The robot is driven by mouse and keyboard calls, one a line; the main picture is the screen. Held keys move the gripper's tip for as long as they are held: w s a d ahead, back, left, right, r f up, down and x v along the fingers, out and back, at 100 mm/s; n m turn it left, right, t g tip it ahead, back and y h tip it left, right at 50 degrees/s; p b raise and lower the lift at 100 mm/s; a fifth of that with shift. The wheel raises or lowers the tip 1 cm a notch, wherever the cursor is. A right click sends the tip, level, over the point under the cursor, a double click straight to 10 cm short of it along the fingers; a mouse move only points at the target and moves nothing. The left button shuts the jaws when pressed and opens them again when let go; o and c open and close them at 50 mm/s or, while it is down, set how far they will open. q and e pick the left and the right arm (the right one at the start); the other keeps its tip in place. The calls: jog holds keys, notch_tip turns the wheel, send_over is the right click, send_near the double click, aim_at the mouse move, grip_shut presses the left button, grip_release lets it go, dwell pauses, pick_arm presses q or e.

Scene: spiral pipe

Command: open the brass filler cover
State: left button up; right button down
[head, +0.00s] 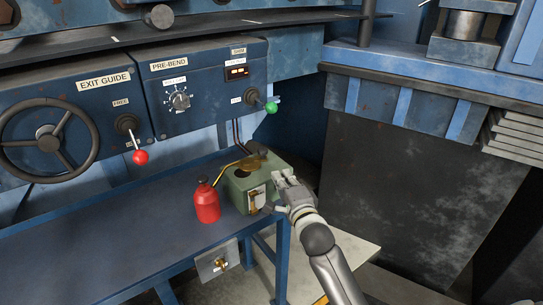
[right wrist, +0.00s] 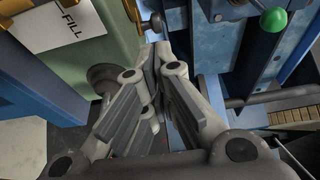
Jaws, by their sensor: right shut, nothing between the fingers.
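The green box (head: 240,190) stands on the blue bench, with a dark round opening (head: 241,173) showing in its top. The brass filler cover (head: 251,162) appears raised beside the back of this opening; its exact tilt is hard to tell. In the right wrist view, the green box (right wrist: 112,35) bears a white FILL label (right wrist: 70,22). My right gripper (head: 283,182) is at the right side of the box, lower than the cover and apart from it. Its fingers (right wrist: 156,55) are shut and empty. My left gripper is not in view.
A red oil can (head: 206,203) with a thin brass spout stands just left of the box, the spout reaching towards the opening. The bench (head: 110,235) is clear further left. Control panels (head: 205,90) with red and green knobs (head: 270,107) stand behind.

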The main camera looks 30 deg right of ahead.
aim_at(271, 164)
jog(key=w, duration=0.3)
jog(key=w+d+p, duration=0.1)
jog(key=w, duration=0.3)
jog(key=w+p, duration=0.1)
jog(key=w, duration=0.2)
jog(key=shift+w+d, duration=0.2)
jog(key=shift+d, duration=0.2)
jog(key=shift+p, duration=0.35)
jog(key=shift+w+r+n+y+p, duration=0.2)
jog(key=shift+w+n+y+p, duration=0.15)
jog(key=shift+y, duration=0.35)
jog(key=shift+w+d+f+n+y+p, duration=0.15)
jog(key=shift+w+d+n+y+p, duration=0.1)
jog(key=shift+d+n+y+p, duration=0.15)
jog(key=shift+a, duration=0.1)
